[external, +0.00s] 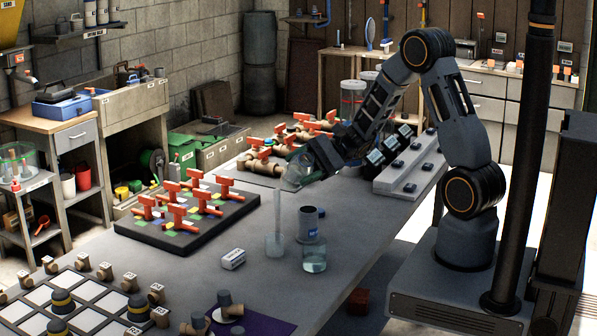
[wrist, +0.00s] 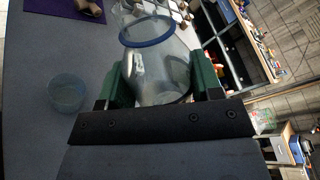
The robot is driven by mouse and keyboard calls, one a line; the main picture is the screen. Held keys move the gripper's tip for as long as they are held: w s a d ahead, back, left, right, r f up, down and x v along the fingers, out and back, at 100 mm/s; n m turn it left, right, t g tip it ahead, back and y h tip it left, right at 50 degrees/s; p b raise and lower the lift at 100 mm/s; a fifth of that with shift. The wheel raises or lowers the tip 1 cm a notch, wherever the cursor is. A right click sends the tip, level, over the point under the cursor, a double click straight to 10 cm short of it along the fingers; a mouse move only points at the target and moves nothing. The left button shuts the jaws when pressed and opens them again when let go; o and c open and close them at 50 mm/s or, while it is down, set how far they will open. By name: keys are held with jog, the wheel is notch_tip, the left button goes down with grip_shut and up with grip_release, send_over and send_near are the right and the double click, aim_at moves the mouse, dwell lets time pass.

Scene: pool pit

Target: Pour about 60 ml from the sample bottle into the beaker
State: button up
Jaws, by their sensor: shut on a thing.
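My gripper (external: 303,165) is shut on a clear bottle, the sample bottle (external: 295,175), above the grey table. In the wrist view, the bottle (wrist: 160,75) sits between the green fingers (wrist: 160,88), its blue-ringed mouth toward the top of the picture. It looks tilted; I cannot tell how far or how much liquid is inside. A clear beaker (external: 314,258) with some liquid stands on the table, nearer the external camera than my gripper. A clear round vessel (wrist: 68,92) at left in the wrist view may be this beaker; I cannot be sure.
A dark board with orange-handled valves (external: 185,218) lies to the left. A stepped rack (external: 408,168) stands to the right of my gripper.

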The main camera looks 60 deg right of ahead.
jog(key=shift+s+a+r+m+p, duration=0.1)
jog(key=shift+r+m+p, duration=0.45)
jog(key=shift+m, duration=0.25)
jog(key=m+p, duration=0.1)
jog(key=w+m+y+p, duration=0.1)
jog(key=m, duration=0.1)
jog(key=shift+d+g+y, duration=0.3)
jog(key=shift+d, duration=0.05)
jog(key=shift+w+m+p, duration=0.15)
jog(key=shift+m+p, duration=0.55)
jog(key=shift+m, duration=0.2)
jog(key=shift+w+d+f+m+y, duration=0.1)
jog(key=shift+w+f+m+y, duration=0.15)
jog(key=shift+m, duration=0.55)
